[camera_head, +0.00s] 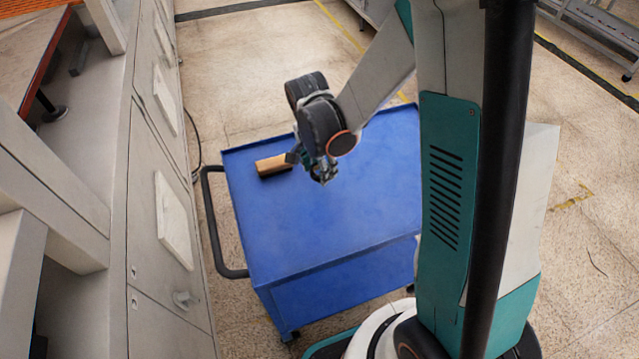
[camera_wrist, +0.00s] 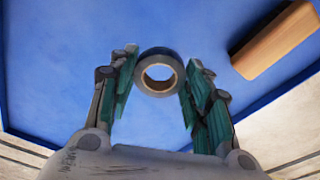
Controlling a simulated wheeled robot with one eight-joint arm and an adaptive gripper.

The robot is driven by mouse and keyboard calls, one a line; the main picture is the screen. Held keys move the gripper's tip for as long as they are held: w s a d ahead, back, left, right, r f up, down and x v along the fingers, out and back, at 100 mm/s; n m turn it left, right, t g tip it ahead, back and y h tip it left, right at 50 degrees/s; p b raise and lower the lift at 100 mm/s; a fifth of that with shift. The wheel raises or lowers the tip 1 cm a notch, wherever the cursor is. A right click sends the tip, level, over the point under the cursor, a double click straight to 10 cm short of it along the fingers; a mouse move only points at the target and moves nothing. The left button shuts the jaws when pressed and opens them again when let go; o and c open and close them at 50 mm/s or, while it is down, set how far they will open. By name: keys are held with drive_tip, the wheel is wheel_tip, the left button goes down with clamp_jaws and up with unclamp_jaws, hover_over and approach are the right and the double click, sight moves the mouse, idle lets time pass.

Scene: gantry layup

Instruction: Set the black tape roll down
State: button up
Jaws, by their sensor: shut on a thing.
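The black tape roll (camera_wrist: 159,55), a dark ring with a tan core, is between the two green-padded fingers of my gripper (camera_wrist: 158,82) in the wrist view. The fingers are shut on its sides and its round face is toward the camera. In the head view my gripper (camera_head: 316,172) is low over the middle-back part of the blue cart's top (camera_head: 320,225); the roll cannot be made out clearly there. I cannot tell whether the roll touches the cart top, which also shows behind it in the wrist view (camera_wrist: 60,60).
A wooden block with a dark lower edge (camera_head: 274,165) lies on the cart, left of my gripper; it also shows in the wrist view (camera_wrist: 275,40). The cart's front half is clear. A black handle (camera_head: 212,225) is on its left side, near grey cabinets (camera_head: 165,170).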

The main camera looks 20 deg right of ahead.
sight(320, 187)
drive_tip(key=shift+f+b, duration=0.85)
drive_tip(key=shift+f, duration=1.85)
drive_tip(key=shift+f, duration=0.2)
drive_tip(key=o, duration=1)
drive_tip(key=shift+r, duration=0.1)
drive_tip(key=shift+o, duration=0.2)
drive_tip(key=shift+r, duration=0.1)
